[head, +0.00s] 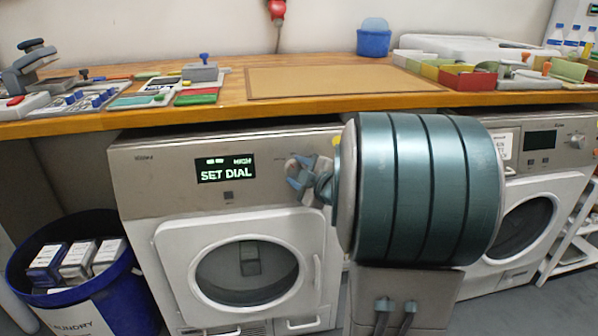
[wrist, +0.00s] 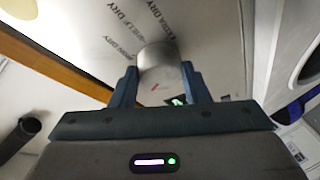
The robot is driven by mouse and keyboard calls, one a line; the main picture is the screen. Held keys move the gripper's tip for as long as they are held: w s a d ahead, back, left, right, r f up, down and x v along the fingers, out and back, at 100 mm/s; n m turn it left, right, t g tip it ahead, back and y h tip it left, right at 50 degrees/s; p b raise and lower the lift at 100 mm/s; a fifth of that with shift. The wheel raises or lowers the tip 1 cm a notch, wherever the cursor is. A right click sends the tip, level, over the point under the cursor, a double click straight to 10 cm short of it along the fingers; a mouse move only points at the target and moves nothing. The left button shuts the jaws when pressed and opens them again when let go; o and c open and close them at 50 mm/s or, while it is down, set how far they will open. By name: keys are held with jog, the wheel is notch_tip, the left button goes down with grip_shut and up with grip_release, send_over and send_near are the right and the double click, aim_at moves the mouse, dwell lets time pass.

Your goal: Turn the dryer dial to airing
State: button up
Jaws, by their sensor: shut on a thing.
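The dryer (head: 222,220) stands under the counter at the left, with "SET DIAL" and "HIGH" lit on its dark display (head: 226,169). My gripper (head: 303,172) is at the right part of its control panel. In the wrist view my gripper (wrist: 159,82) has one finger on each side of the round metal dial (wrist: 160,62), shut on it. The dial's face shows a small red mark. Printed labels around it include "EXTRA DRY" and "IRON DRY". I cannot make out an airing label or which setting the dial points to.
A second machine (head: 540,190) stands at the right, partly behind my arm. A blue laundry bin (head: 130,300) with boxes stands at the left. The wooden counter (head: 300,104) overhangs the panel and holds trays, clamps and a blue tub (head: 373,43).

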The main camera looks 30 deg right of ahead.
jog(key=shift+r+n+g+y+p, duration=0.15)
jog(key=shift+n+g+y+p, duration=0.25)
jog(key=shift+n, duration=0.9)
jog(key=o, duration=1)
jog(key=shift+r+p+v, duration=0.2)
jog(key=shift+p+v, duration=2)
jog(key=shift+v, duration=4.65)
jog(key=shift+a, duration=0.2)
